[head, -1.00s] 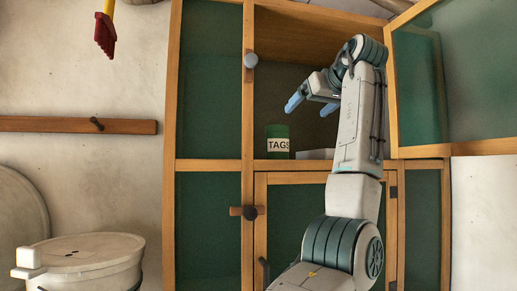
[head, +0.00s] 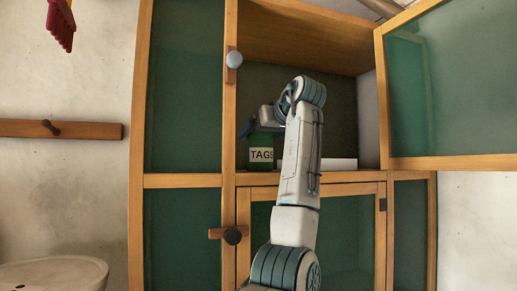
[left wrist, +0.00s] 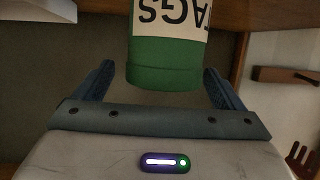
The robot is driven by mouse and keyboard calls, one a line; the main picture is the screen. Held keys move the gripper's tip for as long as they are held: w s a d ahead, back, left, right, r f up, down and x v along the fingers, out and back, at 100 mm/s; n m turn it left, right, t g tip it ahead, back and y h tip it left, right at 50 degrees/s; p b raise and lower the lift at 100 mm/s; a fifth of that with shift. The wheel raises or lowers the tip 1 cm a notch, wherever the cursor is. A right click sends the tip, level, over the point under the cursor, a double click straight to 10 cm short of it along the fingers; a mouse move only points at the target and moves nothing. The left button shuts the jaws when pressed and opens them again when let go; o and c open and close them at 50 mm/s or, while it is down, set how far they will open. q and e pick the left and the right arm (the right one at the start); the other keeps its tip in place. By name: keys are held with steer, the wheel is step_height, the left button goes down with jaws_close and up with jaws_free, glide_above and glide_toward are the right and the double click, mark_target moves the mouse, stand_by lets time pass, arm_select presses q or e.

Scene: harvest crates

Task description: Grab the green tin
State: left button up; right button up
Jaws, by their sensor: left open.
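The green tin (head: 261,155), with a white label reading TAGS, stands upright on the cabinet shelf. My left gripper (head: 260,129) is at the top of the tin in the head view, with its wrist just right of it. In the left wrist view the tin (left wrist: 165,65) appears upside down between the two open blue fingers (left wrist: 160,86). My right gripper is not in view.
The wooden cabinet (head: 231,110) has its upper right door (head: 440,163) swung open. A pale, low object (head: 339,164) lies on the shelf right of the tin, partly behind my arm. The cabinet upright with a round knob (head: 234,59) is close on the left.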

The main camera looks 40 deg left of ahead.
arm_select(q)
steer(key=shift+a+p, duration=0.65)
steer(key=shift+a, duration=0.1)
steer(key=shift+w+a+f, duration=0.25)
steer(key=shift+a+f, duration=0.3)
steer(key=shift+a, duration=0.15)
steer(key=shift+d+r, duration=0.1)
steer(key=shift+d, duration=0.15)
steer(key=c, duration=1.2)
steer(key=shift+a, duration=0.1)
